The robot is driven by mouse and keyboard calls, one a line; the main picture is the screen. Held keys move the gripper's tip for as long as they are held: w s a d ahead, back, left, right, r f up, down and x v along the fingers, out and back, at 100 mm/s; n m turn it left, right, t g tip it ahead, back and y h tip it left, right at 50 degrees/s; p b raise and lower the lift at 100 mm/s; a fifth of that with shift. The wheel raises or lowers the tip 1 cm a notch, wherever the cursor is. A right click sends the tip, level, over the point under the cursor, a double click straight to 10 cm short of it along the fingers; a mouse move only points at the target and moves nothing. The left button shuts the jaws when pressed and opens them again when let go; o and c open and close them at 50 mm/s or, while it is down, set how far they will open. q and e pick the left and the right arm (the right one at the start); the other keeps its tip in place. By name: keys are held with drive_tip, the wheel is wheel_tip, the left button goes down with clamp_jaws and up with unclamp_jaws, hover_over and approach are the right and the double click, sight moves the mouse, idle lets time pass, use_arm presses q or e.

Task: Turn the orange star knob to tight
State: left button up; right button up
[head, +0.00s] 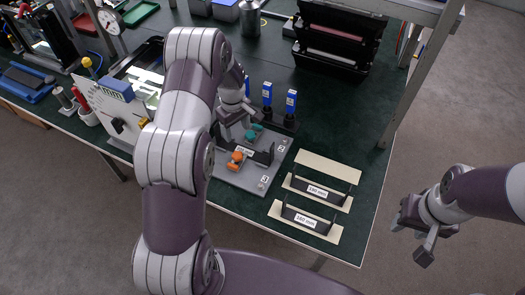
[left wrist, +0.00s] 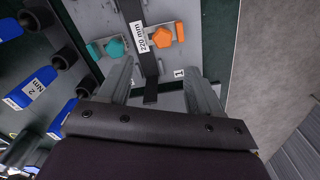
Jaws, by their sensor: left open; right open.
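The orange star knob (head: 236,157) sits on a grey plate (head: 226,176) on the green bench, beside a black bracket. In the left wrist view the orange knob (left wrist: 161,37) is at the top, right of the "220 mm" label. A teal knob (head: 251,135) is on the other side of the bracket; it also shows in the left wrist view (left wrist: 115,47). My left gripper (head: 239,128) is above the plate near the knobs. In the left wrist view its fingers (left wrist: 160,80) are apart with nothing between them. My right gripper (head: 415,232) is open and empty, off the bench at the right.
Two black brackets labelled 180 mm (head: 317,190) and 140 mm (head: 305,219) stand on cream strips right of the plate. Blue-topped tools (head: 267,95) stand behind the plate. A metal post (head: 418,75) rises at the bench's right edge.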

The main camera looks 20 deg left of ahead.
sight(238, 155)
use_arm(q)
drive_tip(key=shift+n, duration=0.5)
drive_tip(key=f+p, duration=0.1)
drive_tip(key=f, duration=0.5)
drive_tip(key=f+p, duration=0.2)
drive_tip(key=f, duration=0.4)
drive_tip(key=shift+s+a+f, duration=0.15)
drive_tip(key=shift+a+f, duration=0.05)
drive_tip(key=shift+f, duration=0.2)
drive_tip(key=c, duration=1)
